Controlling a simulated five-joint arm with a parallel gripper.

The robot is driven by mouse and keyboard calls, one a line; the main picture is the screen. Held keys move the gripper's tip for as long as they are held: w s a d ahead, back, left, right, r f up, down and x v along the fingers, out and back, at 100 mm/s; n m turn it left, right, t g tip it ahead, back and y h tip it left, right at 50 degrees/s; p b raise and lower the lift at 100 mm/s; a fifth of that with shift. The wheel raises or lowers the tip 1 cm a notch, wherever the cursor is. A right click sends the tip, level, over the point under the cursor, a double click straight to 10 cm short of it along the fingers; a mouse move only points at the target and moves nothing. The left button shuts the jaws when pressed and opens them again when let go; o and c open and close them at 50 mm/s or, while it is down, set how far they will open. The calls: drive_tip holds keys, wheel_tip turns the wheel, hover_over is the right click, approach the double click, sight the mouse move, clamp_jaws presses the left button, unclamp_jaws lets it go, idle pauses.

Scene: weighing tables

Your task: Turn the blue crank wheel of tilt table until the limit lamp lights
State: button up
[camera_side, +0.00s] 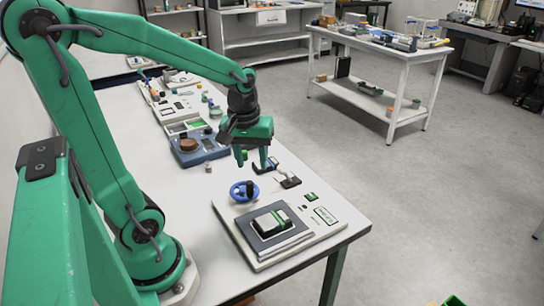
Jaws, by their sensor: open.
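The blue crank wheel (235,193) with a dark knob lies at the back left of the tilt table (288,243). The tilt table has a dark grey plate on a pale base. A black and white block (273,222) with a green stripe rests on the plate. My gripper (252,164) points down, open and empty, above and behind the wheel, apart from it. A small dark red dot (303,208) shows on the base's right side. I cannot tell whether it is the limit lamp or whether it is lit.
A green-marked label (325,215) and a small green part (311,197) are on the base's right side. Small black parts (289,181) lie right of the wheel. A blue device (205,153) with a brown disc stands behind it. The white table's front left is clear.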

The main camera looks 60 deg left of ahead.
sight(249, 183)
drive_tip(key=shift+w+a+f+n+g, duration=0.2)
drive_tip(key=shift+a+f+n+g, duration=0.15)
drive_tip(key=shift+a+f+n, duration=0.45)
drive_tip(key=shift+w+a+f+n+g, duration=0.15)
drive_tip(key=shift+a+f+n+g, duration=0.2)
drive_tip(key=shift+a+f+n, duration=0.45)
drive_tip(key=shift+d+f, duration=0.1)
drive_tip(key=shift+f, duration=0.1)
drive_tip(key=shift+f, duration=3.8)
clamp_jaws()
